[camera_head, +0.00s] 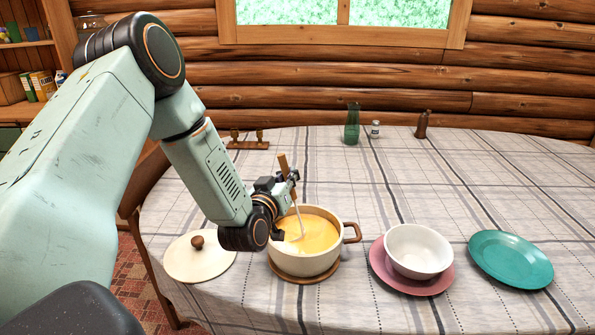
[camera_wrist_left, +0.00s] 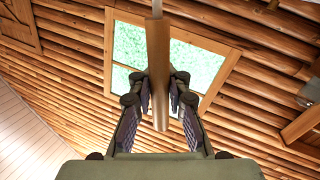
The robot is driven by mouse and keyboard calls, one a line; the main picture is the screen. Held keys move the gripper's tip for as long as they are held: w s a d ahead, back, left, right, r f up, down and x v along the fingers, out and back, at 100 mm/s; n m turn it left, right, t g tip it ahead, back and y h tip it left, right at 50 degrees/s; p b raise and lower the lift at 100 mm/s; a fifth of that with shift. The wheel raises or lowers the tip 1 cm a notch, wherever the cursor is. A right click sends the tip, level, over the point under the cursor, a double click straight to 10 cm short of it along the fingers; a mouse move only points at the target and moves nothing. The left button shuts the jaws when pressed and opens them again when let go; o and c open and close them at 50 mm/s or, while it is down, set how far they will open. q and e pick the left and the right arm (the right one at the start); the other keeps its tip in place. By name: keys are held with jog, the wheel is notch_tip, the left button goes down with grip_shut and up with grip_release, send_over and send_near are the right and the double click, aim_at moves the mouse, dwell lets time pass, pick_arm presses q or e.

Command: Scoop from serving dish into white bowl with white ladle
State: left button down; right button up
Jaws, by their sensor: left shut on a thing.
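The serving dish (camera_head: 307,263) is a cream pot with brown handles, holding yellow soup (camera_head: 312,236), on a wooden trivet. My left gripper (camera_head: 290,180) is above the pot, shut on the wooden handle of the white ladle (camera_head: 299,217). The ladle's white shaft goes down into the soup and its bowl end is hidden there. In the left wrist view the brown ladle handle (camera_wrist_left: 158,75) stands between the two fingers. The white bowl (camera_head: 418,250) is empty and sits upright on a pink plate (camera_head: 379,267), right of the pot. My right gripper is not in view.
A cream lid (camera_head: 192,265) with a brown knob lies left of the pot. A teal plate (camera_head: 510,258) lies right of the bowl. A green vase (camera_head: 352,125), a small shaker (camera_head: 375,129) and a brown mill (camera_head: 422,125) stand at the back. The middle of the table is clear.

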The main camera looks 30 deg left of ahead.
pick_arm(q)
jog(key=shift+a+r+p, duration=0.6)
jog(key=shift+r+p, duration=0.05)
jog(key=shift+p, duration=0.05)
jog(key=shift+w+d+r, duration=0.15)
jog(key=shift+d, duration=0.2)
jog(key=shift+d+r+m+p, duration=0.4)
jog(key=shift+d+r+p, duration=0.1)
jog(key=shift+d+r, duration=0.6)
jog(key=w+d+r+m+p, duration=0.1)
jog(key=d+r+m+p, duration=0.1)
jog(key=d+r, duration=0.5)
jog(key=shift+w+d+m+p, duration=0.2)
jog(key=shift+d+m+p, duration=0.15)
jog(key=shift+p, duration=0.4)
jog(key=shift+r, duration=0.1)
